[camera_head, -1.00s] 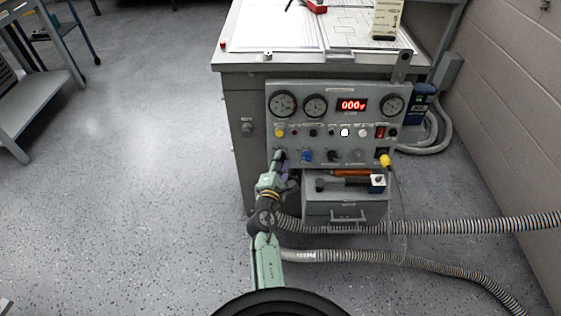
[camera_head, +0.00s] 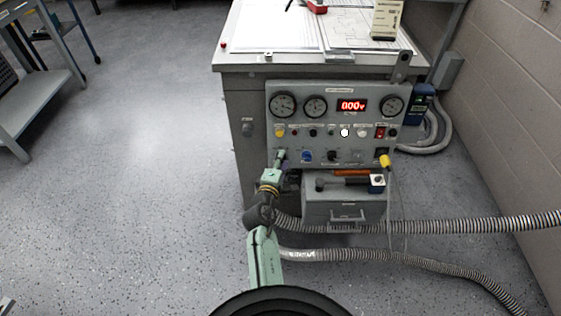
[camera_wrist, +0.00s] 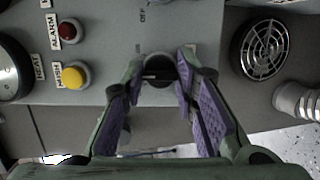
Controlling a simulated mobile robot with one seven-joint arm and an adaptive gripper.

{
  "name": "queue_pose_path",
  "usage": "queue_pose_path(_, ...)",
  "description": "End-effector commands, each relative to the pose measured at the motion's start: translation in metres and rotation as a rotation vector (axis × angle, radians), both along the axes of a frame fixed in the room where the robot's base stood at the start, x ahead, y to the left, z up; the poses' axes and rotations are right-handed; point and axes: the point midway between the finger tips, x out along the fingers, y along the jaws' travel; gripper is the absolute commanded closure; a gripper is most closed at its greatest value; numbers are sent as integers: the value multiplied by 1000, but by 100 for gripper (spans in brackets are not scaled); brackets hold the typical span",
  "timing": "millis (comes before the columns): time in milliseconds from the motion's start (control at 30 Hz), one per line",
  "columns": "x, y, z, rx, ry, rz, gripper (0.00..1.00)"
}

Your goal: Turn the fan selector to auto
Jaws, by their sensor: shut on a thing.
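The control panel (camera_head: 345,103) is on the front of the bench. A round black knob (camera_wrist: 158,66) at its lower left is between my fingers, with a pale line across its face and an "OFF" label close by. It appears to be the fan selector, but I cannot read its name or an "auto" mark. My gripper (camera_wrist: 160,82) is shut on this knob, with purple pads on either side of it. In the head view my gripper (camera_head: 280,155) covers the knob.
A yellow push button (camera_wrist: 75,75) and a red alarm button (camera_wrist: 70,30) lie close to my fingers. A blue knob (camera_head: 306,156) is to the right. A round grille (camera_wrist: 262,50) is nearby. A drawer box (camera_head: 345,212) and hoses (camera_head: 430,226) are below.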

Motion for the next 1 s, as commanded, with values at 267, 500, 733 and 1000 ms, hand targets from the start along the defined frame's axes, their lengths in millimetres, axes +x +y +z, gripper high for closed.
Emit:
queue_pose_path(267,1,0,2,-1,-3,0,72)
queue_pose_path(500,1,0,1,-1,-2,0,56)
queue_pose_path(733,0,0,1,-1,-1,0,53)
queue_pose_path(1000,-16,4,2,-2,0,1,53)
